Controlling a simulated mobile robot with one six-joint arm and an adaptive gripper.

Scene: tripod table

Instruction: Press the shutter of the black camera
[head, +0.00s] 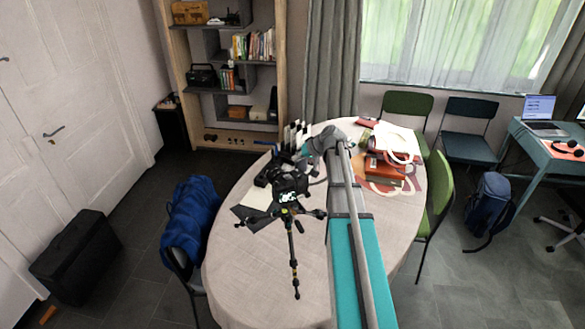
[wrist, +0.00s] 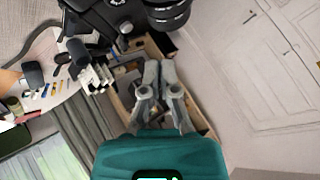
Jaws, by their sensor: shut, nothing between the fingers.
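The black camera (head: 290,181) sits on a black tripod (head: 291,225) on the oval table (head: 240,275). In the wrist view the black camera (wrist: 125,14) fills the top edge, with its lens at the upper right; part of it is cut off. My gripper (wrist: 161,68) is shut and empty, its fingertips a little below the camera in that picture. I cannot tell whether they touch it. In the head view my arm's end is just to the right of the camera, and the fingers are not clear there. The shutter button cannot be made out for certain.
Dark items and a black-and-white checked object (head: 296,136) stand behind the camera. Chairs surround the table; a blue jacket (head: 193,225) hangs on the left one. The table's front is mostly clear.

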